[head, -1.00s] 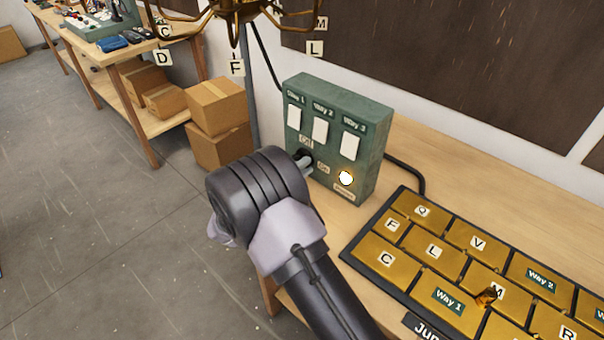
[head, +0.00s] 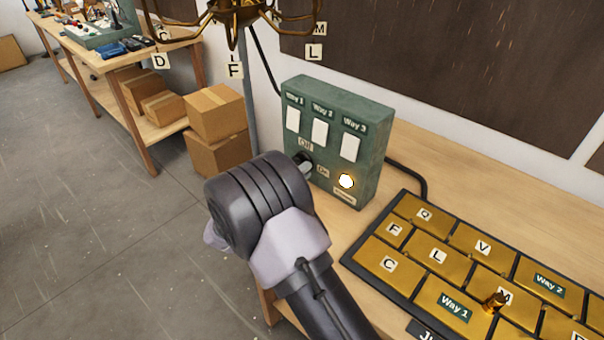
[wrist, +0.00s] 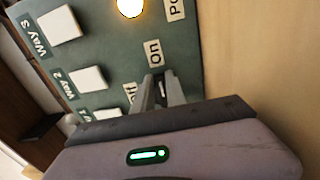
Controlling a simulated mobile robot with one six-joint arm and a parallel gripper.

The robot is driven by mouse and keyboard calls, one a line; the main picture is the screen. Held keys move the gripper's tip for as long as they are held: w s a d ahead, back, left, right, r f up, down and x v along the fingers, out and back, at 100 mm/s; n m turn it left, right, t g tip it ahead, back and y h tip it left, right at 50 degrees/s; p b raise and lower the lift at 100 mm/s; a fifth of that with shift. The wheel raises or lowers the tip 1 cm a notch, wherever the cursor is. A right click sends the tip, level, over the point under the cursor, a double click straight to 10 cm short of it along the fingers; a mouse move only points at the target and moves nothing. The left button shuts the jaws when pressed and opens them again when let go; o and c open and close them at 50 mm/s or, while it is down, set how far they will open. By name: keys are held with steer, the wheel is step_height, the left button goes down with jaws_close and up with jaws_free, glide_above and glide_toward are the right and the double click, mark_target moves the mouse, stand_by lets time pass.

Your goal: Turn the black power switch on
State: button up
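A green switch box (head: 376,186) stands on the bench. The black power switch (head: 303,157) is on its front face beside the "Off" (head: 306,145) and "On" (head: 323,171) labels, mostly hidden by my fingers. My gripper (head: 304,166) has its fingertips at the switch. In the wrist view my two fingers (wrist: 161,78) point at the panel just below the "On" label (wrist: 154,52), with a narrow gap between them. Whether they grip the switch cannot be told. The round power lamp (head: 346,181) glows, and it also glows in the wrist view (wrist: 130,6).
Three white way switches (head: 320,132) are on the upper box face. A black tray of brass lettered plates (head: 437,256) lies to the right on the bench. A brass chandelier (head: 236,14) hangs above. Cardboard boxes (head: 216,112) are stacked behind at the left.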

steer(key=o, duration=0.4)
steer(key=shift+o, duration=0.2)
steer(key=p+v, duration=0.4)
steer(key=v, duration=1.3)
steer(key=shift+s+p, duration=0.2)
steer(key=shift+p, duration=0.1)
steer(key=shift+a, duration=0.1)
